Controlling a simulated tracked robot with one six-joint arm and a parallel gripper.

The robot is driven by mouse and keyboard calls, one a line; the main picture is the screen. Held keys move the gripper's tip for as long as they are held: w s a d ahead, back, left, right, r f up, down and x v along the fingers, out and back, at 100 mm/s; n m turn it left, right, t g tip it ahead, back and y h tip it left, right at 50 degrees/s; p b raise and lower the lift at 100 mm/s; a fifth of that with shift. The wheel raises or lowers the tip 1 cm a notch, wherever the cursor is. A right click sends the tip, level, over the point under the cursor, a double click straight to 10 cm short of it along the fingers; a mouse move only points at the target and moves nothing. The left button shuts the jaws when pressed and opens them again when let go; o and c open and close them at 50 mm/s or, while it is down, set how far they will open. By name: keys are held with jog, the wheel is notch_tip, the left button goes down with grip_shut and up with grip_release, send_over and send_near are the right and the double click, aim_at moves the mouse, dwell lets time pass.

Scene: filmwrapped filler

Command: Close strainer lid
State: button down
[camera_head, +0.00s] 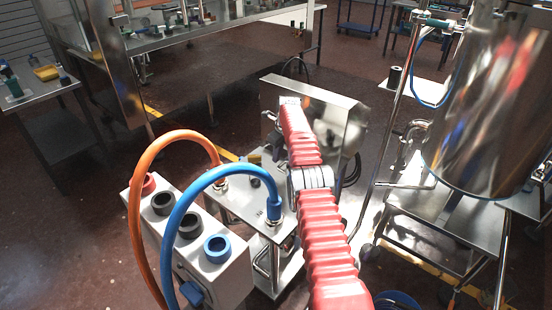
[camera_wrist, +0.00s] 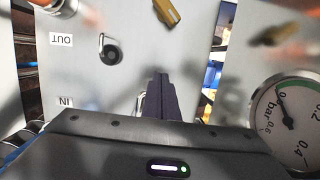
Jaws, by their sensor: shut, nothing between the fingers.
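My gripper (camera_wrist: 160,78) shows in the wrist view as dark fingers closed together, with nothing between them. It is over a pale metal panel (camera_wrist: 85,85) labelled OUT and IN. A dark round fitting with a small lever (camera_wrist: 110,49) is up and left of the fingertips. A yellow-brown handle (camera_wrist: 168,11) is above them at the top edge. I cannot tell for sure which part is the strainer lid. In the head view my red arm reaches over a small steel cart (camera_head: 238,205); my fingertips are hidden there.
A pressure gauge (camera_wrist: 287,120) is close on the right in the wrist view. Orange (camera_head: 137,215) and blue (camera_head: 175,225) hoses arch over a white box (camera_head: 215,275) left of my arm. A steel hood (camera_head: 335,110) stands behind the cart, and a large steel tank (camera_head: 490,110) stands right.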

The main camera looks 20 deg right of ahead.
jog(key=v, duration=1.2)
jog(key=shift+r, duration=0.2)
